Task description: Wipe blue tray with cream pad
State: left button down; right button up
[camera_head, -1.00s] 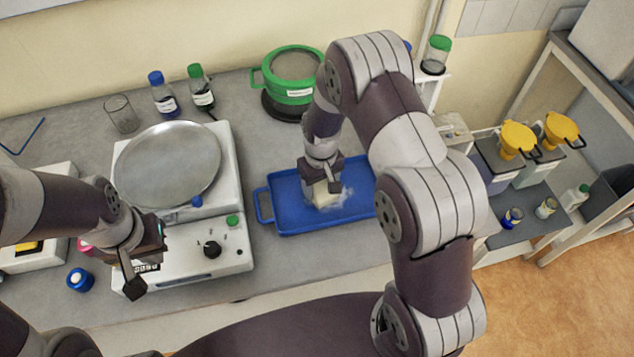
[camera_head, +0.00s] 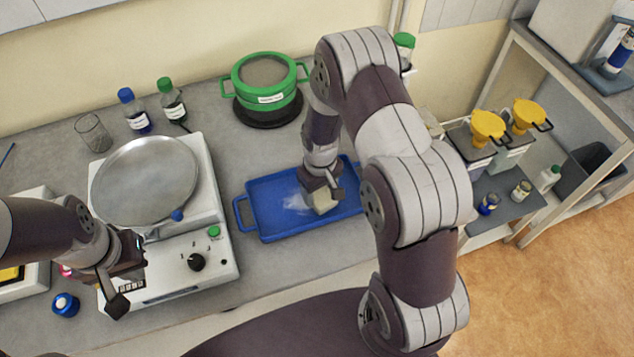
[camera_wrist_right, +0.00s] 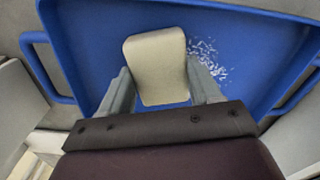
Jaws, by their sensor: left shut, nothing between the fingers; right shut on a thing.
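The blue tray (camera_head: 265,232) lies flat on the grey bench, with a handle at its left end. My right gripper (camera_head: 321,190) is shut on the cream pad (camera_head: 323,204), which is low over the tray floor; I cannot tell whether it touches. In the right wrist view the pad (camera_wrist_right: 158,68) sits between the two fingers above the tray (camera_wrist_right: 100,30). A whitish smear (camera_head: 295,203) lies on the tray left of the pad, and shows as white specks (camera_wrist_right: 208,60) beside the pad in the wrist view. My left gripper (camera_head: 118,305) is shut and empty in front of the balance.
A balance (camera_head: 212,262) with a round metal pan stands left of the tray. A green pot (camera_head: 265,80) is behind the tray. Two capped bottles (camera_head: 136,112) and a glass beaker (camera_head: 93,133) stand at the back left. A small blue-banded jar (camera_head: 65,305) is near my left gripper.

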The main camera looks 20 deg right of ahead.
aim_at(297, 206)
jog(key=shift+s+a, duration=0.1)
jog(key=shift+a, duration=1.5)
jog(key=shift+w+a+p, duration=0.25)
jog(key=shift+a+p, duration=0.1)
jog(key=shift+a, duration=1.05)
jog(key=shift+f, duration=0.1)
jog(key=shift+s+d+f, duration=0.1)
jog(key=shift+s+d, duration=0.05)
jog(key=shift+d, duration=0.8)
jog(key=shift+s+d, duration=0.15)
jog(key=shift+d, duration=2)
